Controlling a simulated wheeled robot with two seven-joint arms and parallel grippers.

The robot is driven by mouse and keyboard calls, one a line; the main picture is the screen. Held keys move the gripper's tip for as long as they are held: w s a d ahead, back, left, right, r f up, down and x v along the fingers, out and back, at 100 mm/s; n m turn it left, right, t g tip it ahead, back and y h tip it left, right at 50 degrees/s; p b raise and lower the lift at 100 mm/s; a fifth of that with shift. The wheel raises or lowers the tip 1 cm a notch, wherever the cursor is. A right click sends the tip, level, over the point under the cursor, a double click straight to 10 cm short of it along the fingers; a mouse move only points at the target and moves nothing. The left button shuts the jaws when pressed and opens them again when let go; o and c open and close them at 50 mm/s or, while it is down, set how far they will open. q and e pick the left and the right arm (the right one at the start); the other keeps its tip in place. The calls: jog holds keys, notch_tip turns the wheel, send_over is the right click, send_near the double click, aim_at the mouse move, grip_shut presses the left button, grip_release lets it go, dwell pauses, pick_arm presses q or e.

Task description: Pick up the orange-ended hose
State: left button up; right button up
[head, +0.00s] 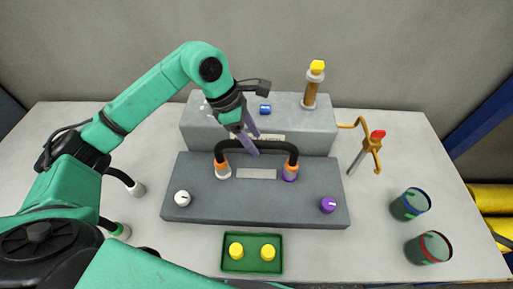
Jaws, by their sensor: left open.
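The orange-ended hose (260,145) is a black arch on the grey panel box. Its left orange end stands on a white fitting (223,174) and its right orange end on a purple fitting (290,176). My left gripper (252,141) reaches in from the left. Its purple fingers point down at the hose's arch, left of its middle. They are open and overlap the hose in the picture; whether they touch it or straddle it I cannot tell. My right gripper is not in view.
The grey panel (255,208) has a white knob (182,198) and a purple knob (328,205). A green tray (252,270) holds yellow pieces in front. An orange pipe with a red top (378,134) and two cups (411,204) stand right. Other hose ends (137,189) lie left.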

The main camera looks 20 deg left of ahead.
pick_arm(q)
jog(key=shift+x, duration=1.05)
grip_shut()
jog(key=shift+s, duration=0.1)
jog(key=shift+r, duration=0.15)
